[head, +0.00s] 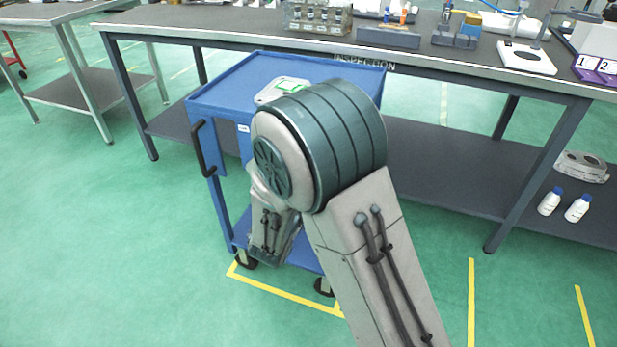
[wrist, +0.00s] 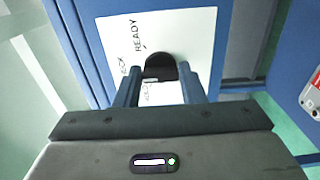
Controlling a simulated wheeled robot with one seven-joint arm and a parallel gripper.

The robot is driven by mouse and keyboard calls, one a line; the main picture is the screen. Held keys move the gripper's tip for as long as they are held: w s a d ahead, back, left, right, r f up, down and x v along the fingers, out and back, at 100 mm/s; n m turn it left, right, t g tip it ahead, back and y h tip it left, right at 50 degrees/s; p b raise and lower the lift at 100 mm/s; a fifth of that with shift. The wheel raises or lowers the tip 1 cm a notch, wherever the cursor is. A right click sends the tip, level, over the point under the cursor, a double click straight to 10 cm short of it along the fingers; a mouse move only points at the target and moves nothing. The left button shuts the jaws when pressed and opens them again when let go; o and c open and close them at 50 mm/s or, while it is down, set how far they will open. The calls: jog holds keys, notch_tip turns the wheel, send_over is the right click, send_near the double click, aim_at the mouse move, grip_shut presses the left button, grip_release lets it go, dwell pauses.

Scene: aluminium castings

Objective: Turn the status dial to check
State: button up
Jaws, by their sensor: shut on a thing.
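The status dial (wrist: 160,66) is a black round knob on a white label plate (wrist: 185,25) fixed to a blue surface in the wrist view. The word READY is printed beside the dial, with smaller lettering to its left and below that I cannot read surely. A pale mark shows at the dial's lower edge. My gripper (wrist: 160,78) is shut on the dial, one dark finger on each side. Which word the dial points to I cannot tell. In the head view my arm hides the dial and gripper in front of the blue cart (head: 225,90).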

jog(key=o, duration=1)
jog(key=p+v, duration=0.1)
jog(key=v, duration=1.3)
jog(key=shift+w, duration=0.1)
jog(key=s+d+r+m+g+h+p, duration=0.3)
jog(key=d+r+m+g+p, duration=0.2)
jog(key=d+r+g+p, duration=0.45)
jog(key=s+d+r+m+g+h+p, duration=0.2)
jog(key=s+d+r+m+g+p, duration=0.25)
jog(key=d, duration=0.75)
jog(key=s+r+m+y+p, duration=0.1)
jog(key=r+y+p, duration=0.2)
jog(key=r, duration=0.3)
jog(key=s+r+m+y+p, duration=0.1)
jog(key=r+m+y+p, duration=0.1)
jog(key=r+y+p, duration=0.2)
jog(key=s+a+r+m+y+p, duration=0.1)
jog(key=r+y+p, duration=0.3)
jog(key=r, duration=0.4)
jog(key=shift+s+r+m+p, duration=0.1)
jog(key=shift+s+m+p, duration=0.25)
jog(key=shift+s+p, duration=0.2)
